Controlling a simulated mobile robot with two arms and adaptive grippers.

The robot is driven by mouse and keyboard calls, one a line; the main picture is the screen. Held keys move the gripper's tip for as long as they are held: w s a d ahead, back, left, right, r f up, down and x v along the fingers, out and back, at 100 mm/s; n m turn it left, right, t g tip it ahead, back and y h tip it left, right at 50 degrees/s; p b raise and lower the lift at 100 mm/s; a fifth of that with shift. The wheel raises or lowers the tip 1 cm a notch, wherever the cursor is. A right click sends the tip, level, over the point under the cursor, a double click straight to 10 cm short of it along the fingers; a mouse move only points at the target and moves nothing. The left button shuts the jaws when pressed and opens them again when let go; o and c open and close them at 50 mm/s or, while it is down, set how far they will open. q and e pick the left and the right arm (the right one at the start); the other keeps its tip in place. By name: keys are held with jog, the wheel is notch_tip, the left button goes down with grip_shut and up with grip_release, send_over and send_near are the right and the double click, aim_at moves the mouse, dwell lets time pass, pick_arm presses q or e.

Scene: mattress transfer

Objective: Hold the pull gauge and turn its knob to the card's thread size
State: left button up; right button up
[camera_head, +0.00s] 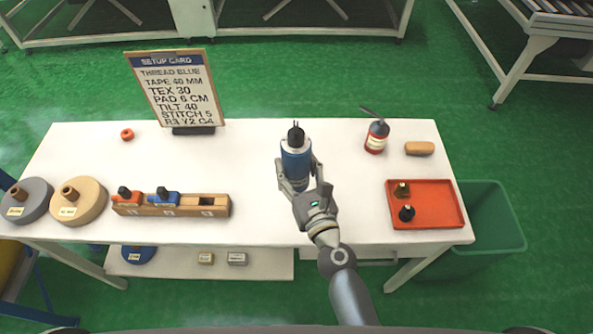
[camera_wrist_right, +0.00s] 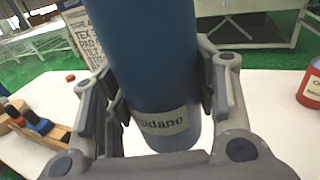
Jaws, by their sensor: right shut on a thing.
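My right gripper (camera_head: 296,185) is shut around the lower part of an upright blue cylinder (camera_head: 296,157) with a black pronged top. In the right wrist view the cylinder (camera_wrist_right: 158,60) stands between the fingers, its pale label partly legible, its top out of frame. I cannot tell whether it is the pull gauge; no dial or scale shows. The setup card (camera_head: 176,90) stands at the back left and reads TEX 30 under THREAD BLUE. A wooden block (camera_head: 190,211) at the front left holds an orange piece (camera_head: 127,195) and a blue piece (camera_head: 164,197), both with black knobs. My left gripper is not in view.
Grey (camera_head: 33,189) and tan (camera_head: 89,190) discs lie at the left end. A red bottle (camera_head: 376,137), a tan bar (camera_head: 419,148) and a red tray (camera_head: 440,216) with two small pieces are to the right. A green bin (camera_head: 497,230) stands beyond the table's right edge.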

jog(key=shift+w+r, duration=0.1)
jog(key=shift+w, duration=1.35)
jog(key=shift+f, duration=0.2)
jog(key=shift+f+b, duration=6.15)
jog(key=shift+f, duration=0.05)
